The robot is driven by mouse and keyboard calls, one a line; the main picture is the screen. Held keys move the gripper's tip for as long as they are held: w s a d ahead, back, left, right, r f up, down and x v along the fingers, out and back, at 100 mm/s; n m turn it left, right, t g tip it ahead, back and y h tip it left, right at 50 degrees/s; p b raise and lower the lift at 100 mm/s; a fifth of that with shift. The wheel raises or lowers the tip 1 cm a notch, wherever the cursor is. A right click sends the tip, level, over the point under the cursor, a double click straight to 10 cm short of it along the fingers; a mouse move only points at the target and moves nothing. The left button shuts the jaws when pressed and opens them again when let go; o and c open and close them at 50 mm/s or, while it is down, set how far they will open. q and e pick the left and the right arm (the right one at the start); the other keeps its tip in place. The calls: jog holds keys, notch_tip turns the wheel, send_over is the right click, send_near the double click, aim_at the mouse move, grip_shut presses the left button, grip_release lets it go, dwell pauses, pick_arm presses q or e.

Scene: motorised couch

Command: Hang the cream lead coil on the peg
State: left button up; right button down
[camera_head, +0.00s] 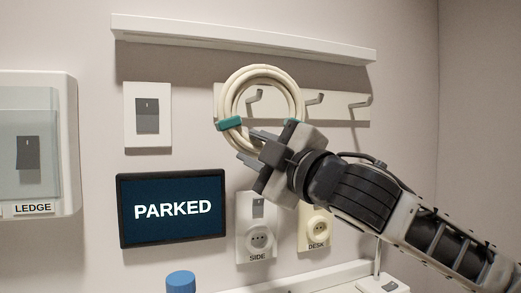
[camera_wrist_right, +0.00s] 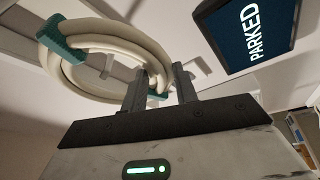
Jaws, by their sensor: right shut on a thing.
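The cream lead coil (camera_head: 262,71) is a ring of several turns bound with teal bands. My right gripper (camera_head: 256,147) is shut on its lower right part, by a teal band. In the right wrist view the coil (camera_wrist_right: 130,47) is between the fingers of the right gripper (camera_wrist_right: 161,90). The coil is in front of the white peg rail (camera_head: 337,113). A hooked peg (camera_head: 254,97) shows through the ring's opening; I cannot tell whether it passes through or stays behind. Two more pegs (camera_head: 315,99) (camera_head: 359,102) to the right are bare. My left gripper is out of view.
A white shelf (camera_head: 240,42) runs above the rail. A wall switch (camera_head: 147,115), a dark screen (camera_head: 172,209) reading PARKED, and SIDE (camera_head: 257,240) and DESK (camera_head: 316,230) sockets are around and below. A LEDGE box (camera_head: 65,140) is at left, a blue cap (camera_head: 181,282) below.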

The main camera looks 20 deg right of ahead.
jog(key=shift+w+a, duration=0.1)
jog(key=shift+w, duration=2.2)
jog(key=shift+w+f, duration=0.5)
jog(key=shift+w, duration=0.15)
jog(key=c, duration=1)
grip_release()
jog(key=shift+f, duration=0.15)
